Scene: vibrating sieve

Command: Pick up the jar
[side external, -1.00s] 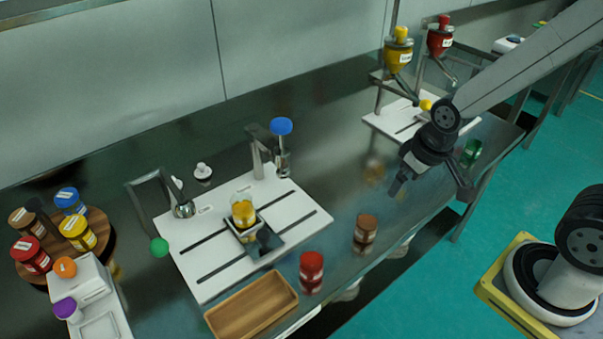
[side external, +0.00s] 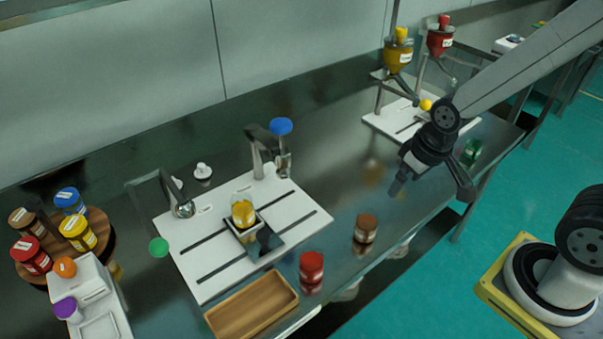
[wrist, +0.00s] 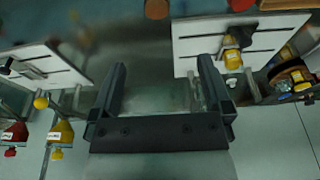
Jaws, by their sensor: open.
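Several jars are in view, and I cannot tell which one is meant. A yellow-filled jar (side external: 243,213) sits on the sieve's small dark platform (side external: 264,243); it also shows in the wrist view (wrist: 232,60). A red jar (side external: 311,266) and a brown jar (side external: 366,228) stand near the bench's front edge. A green jar (side external: 471,151) is at the right, partly behind my gripper. My gripper (side external: 432,191) is open and empty, above the front edge, right of the brown jar. In the wrist view the fingers (wrist: 162,75) are wide apart with only blurred bench between them.
A white slotted base (side external: 310,216) carries the sieve and metal arms. A wooden tray (side external: 251,304) lies in front. A round wooden rack (side external: 96,229) with several jars is at left. Yellow (side external: 398,56) and red (side external: 440,40) funnels stand at the back right. The middle bench is clear.

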